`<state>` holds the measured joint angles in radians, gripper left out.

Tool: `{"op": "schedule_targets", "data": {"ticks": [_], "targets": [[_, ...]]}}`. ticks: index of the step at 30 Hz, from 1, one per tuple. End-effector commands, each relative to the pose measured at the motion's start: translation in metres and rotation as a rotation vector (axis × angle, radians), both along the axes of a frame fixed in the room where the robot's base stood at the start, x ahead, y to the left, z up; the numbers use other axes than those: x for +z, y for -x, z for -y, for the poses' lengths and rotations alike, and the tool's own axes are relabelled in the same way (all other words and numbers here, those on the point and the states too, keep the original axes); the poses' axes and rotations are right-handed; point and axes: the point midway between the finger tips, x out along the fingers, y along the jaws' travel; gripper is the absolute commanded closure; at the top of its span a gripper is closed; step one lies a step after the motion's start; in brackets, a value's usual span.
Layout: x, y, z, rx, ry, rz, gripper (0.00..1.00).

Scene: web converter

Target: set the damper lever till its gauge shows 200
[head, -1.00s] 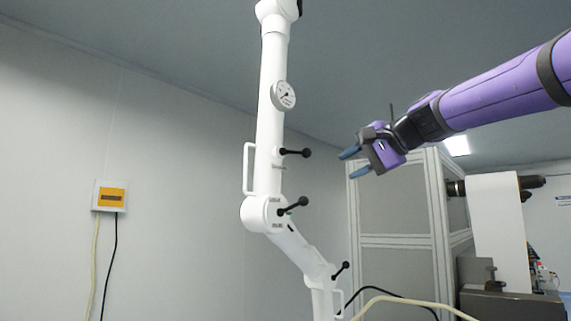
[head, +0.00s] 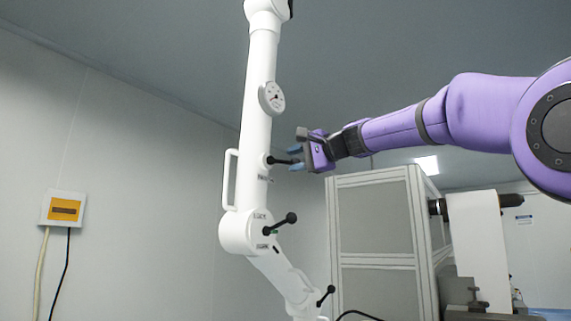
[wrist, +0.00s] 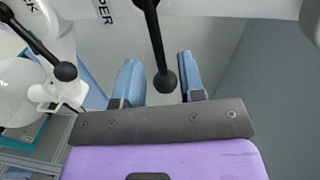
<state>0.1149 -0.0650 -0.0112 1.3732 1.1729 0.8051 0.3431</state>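The damper lever (head: 275,160) is a short black rod with a ball end on the white arm-like duct (head: 256,130). In the wrist view the lever (wrist: 155,35) comes down between my gripper's two blue fingers, its ball near the palm, with a visible gap on each side. Lettering ending in "PER" shows on the duct beside it. My gripper (head: 293,158) is open around the lever. The round white gauge (head: 272,97) is on the duct above the lever; its dial is too small to read.
A second black ball lever (head: 291,218) is on the joint below, also seen in the wrist view (wrist: 66,72). A third lever (head: 330,289) is lower down. A white handle (head: 229,180) stands on the duct's left side. A grey cabinet (head: 375,220) is behind, right.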

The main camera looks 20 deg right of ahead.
Motion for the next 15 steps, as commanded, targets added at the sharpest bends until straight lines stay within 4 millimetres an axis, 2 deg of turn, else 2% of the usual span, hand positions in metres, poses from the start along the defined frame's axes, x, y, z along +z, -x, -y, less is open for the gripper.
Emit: {"op": "schedule_targets", "data": {"ticks": [6, 15], "targets": [[-0.003, -0.022, -0.015, 0.001, 0.001, -0.001, 0.63], [-0.003, -0.029, -0.02, 0.0, 0.001, 0.001, 0.63]]}}
